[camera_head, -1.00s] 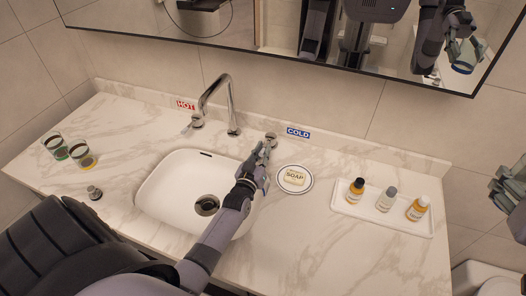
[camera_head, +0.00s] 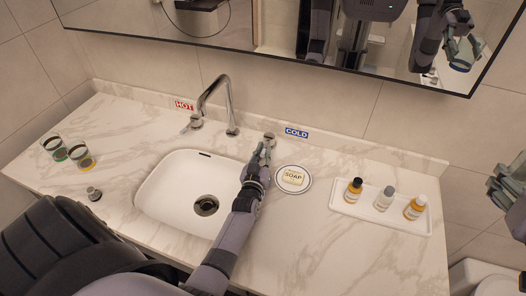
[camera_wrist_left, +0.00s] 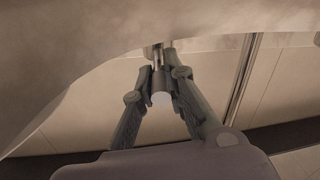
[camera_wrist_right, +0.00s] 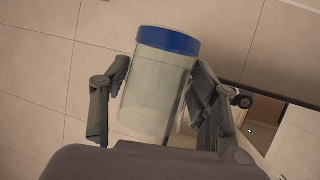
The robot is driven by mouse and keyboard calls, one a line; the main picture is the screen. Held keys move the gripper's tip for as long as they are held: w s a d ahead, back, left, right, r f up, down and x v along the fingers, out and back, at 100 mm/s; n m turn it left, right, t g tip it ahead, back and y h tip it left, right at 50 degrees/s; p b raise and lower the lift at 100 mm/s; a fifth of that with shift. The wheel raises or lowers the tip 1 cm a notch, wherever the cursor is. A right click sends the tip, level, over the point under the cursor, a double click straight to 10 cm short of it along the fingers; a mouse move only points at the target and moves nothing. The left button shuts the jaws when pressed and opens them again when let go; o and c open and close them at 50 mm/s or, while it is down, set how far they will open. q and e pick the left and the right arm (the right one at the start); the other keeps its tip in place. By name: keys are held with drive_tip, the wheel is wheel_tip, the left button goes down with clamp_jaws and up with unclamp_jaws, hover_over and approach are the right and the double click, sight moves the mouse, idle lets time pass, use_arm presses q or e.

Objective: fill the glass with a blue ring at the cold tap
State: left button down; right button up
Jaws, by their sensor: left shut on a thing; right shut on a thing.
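The cold tap handle (camera_head: 269,138) is below the blue COLD sign (camera_head: 297,132). My left gripper (camera_head: 262,155) is at it; the left wrist view shows the fingers shut around the handle's cylinder (camera_wrist_left: 161,98). The bent metal spout (camera_head: 229,100) points over the sink, and I see no water coming from it. The glass with a blue ring (camera_wrist_right: 160,90) is between the fingers of my right gripper (camera_wrist_right: 160,105), which is shut on it. In the head view, my right gripper (camera_head: 508,190) is at the right edge, and the glass shows only in the mirror (camera_head: 463,55).
The white sink (camera_head: 165,190) is empty. Two glasses, with green (camera_head: 55,150) and yellow (camera_head: 82,158) rings, stand at the left. A soap dish (camera_head: 293,187) and a tray of bottles (camera_head: 345,208) are to the right. The hot handle (camera_head: 195,122) is left of the spout.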

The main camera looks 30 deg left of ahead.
use_arm(q)
drive_tip(key=c, duration=1.6)
unclamp_jaws()
drive_tip(key=shift+c, duration=0.2)
drive_tip(key=shift+s+d+f, duration=0.1)
drive_tip(key=shift+s+d, duration=0.05)
drive_tip(key=shift+s, duration=0.2)
drive_tip(key=v, duration=0.6)
drive_tip(key=shift+s, duration=0.35)
drive_tip(key=shift+d, duration=0.1)
drive_tip(key=shift+c, duration=0.4)
